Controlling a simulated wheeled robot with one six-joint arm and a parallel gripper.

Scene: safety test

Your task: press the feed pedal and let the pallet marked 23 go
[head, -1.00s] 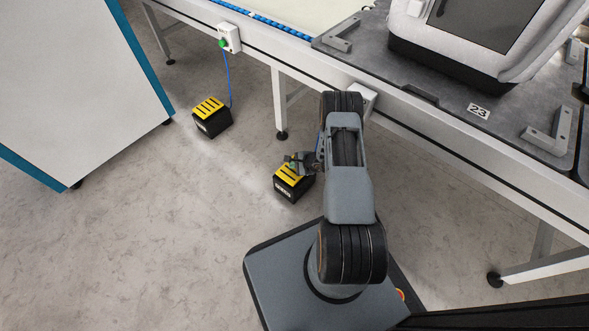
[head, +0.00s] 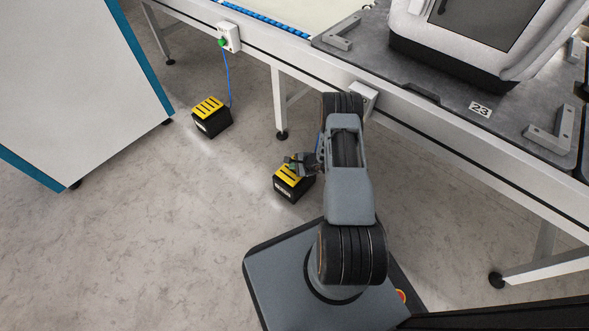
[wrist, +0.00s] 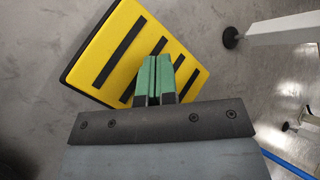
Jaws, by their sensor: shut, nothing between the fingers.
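Two yellow-topped black pedals stand on the floor. The left pedal (head: 210,113) has a blue cable up to a white box with a green light. The right pedal (head: 290,186) is partly covered by my gripper (head: 294,163). In the wrist view the yellow top with black strips (wrist: 135,50) lies under the green fingertips (wrist: 153,78), which are closed together with nothing between them. I cannot tell whether they touch the pedal. The pallet marked 23 (head: 425,97) sits on the conveyor and carries a large white case (head: 470,45).
The green-lit box (head: 228,38) is on the conveyor frame. A second white box (head: 363,94) sits on the frame behind my arm. Conveyor legs (head: 280,100) stand near the pedals. A white cabinet with blue edges (head: 75,80) is at left. Open floor lies between.

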